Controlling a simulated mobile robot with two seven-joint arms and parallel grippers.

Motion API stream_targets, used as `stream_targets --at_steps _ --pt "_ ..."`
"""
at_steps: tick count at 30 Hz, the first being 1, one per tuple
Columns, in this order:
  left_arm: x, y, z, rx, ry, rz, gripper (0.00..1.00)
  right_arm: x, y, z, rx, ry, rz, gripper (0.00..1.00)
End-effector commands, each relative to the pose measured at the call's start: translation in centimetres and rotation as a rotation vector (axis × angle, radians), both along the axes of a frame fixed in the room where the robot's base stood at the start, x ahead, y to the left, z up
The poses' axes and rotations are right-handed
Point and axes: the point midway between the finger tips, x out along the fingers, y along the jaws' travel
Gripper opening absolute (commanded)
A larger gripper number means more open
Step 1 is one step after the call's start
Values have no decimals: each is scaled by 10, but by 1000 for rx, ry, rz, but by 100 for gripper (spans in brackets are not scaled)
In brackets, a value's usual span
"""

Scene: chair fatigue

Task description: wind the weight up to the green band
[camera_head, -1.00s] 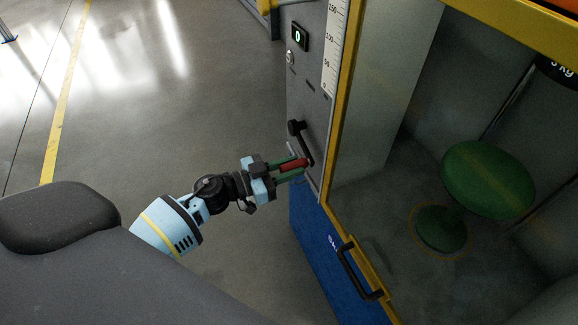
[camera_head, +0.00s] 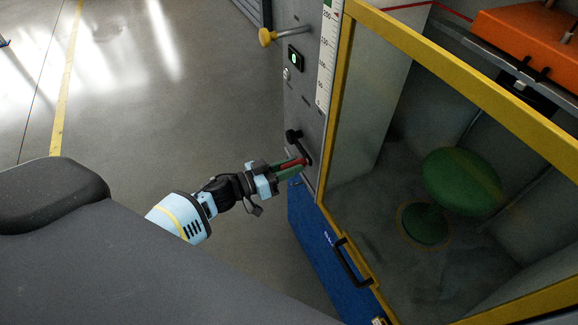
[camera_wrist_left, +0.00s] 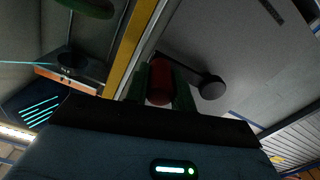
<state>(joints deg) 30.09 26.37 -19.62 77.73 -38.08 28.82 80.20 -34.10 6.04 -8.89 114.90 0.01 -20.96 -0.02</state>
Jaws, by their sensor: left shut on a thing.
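My left gripper (camera_head: 291,167) is shut on the red handle (camera_head: 296,162) of a black crank (camera_head: 294,136) on the grey side panel of a yellow-framed test cabinet. In the left wrist view the red handle (camera_wrist_left: 160,84) sits between the green finger pads, and the crank arm leads to a round dark hub (camera_wrist_left: 212,88). A white scale (camera_head: 327,60) runs up the panel. The green band cannot be made out clearly. A dark block (camera_head: 527,92), perhaps the weight, is partly hidden under an orange part at upper right. My right gripper is not in view.
A green round seat (camera_head: 460,181) tilts inside the cabinet above a green disc (camera_head: 425,222). A black door handle (camera_head: 350,262) is below. Floor at left is clear.

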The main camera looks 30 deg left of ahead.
Motion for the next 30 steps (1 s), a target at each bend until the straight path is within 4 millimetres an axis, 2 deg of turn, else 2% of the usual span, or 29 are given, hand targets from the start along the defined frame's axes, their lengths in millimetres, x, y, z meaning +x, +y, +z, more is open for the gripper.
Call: stream_targets --at_steps 1,2,6,17,30 --pt "0 0 1 1 -2 0 0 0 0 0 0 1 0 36" --pt "0 0 1 1 -2 0 27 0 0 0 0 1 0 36" --pt "0 0 1 1 -2 0 45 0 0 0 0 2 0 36" --pt "-3 3 0 2 -1 0 46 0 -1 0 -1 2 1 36" --pt "-52 41 -1 3 1 1 46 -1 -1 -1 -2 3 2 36"
